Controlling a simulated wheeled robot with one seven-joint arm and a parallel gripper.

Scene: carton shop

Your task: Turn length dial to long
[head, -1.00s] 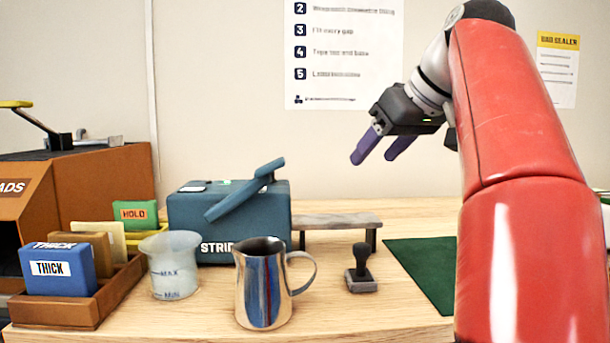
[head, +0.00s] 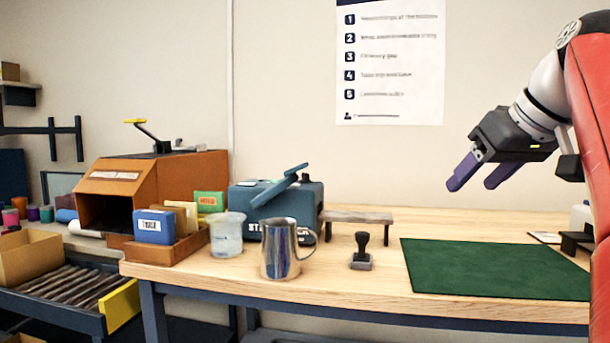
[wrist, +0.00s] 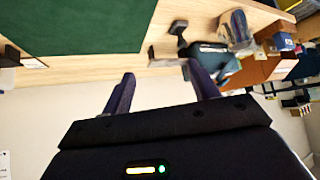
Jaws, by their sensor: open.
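No length dial can be made out in these views. A teal machine (head: 307,205) with a raised lever (head: 280,184) and partly hidden white lettering stands on the table, behind a metal pitcher. An orange-brown machine (head: 190,178) with a dark opening stands at its left. My gripper (head: 475,178) is open and empty, with two purple fingers, raised in the air to the right of both machines. In the wrist view my gripper (wrist: 163,88) is open with nothing between its fingers, and the teal machine (wrist: 215,64) shows upside down beyond them.
The metal pitcher (head: 280,252), a clear measuring cup (head: 227,236), a stamp (head: 361,252) and a tray of cards (head: 170,253) stand along the table. A green mat (head: 495,270) lies at right. A low grey stand (head: 357,217) is behind the stamp. A yellow-fronted drawer (head: 122,305) is at lower left.

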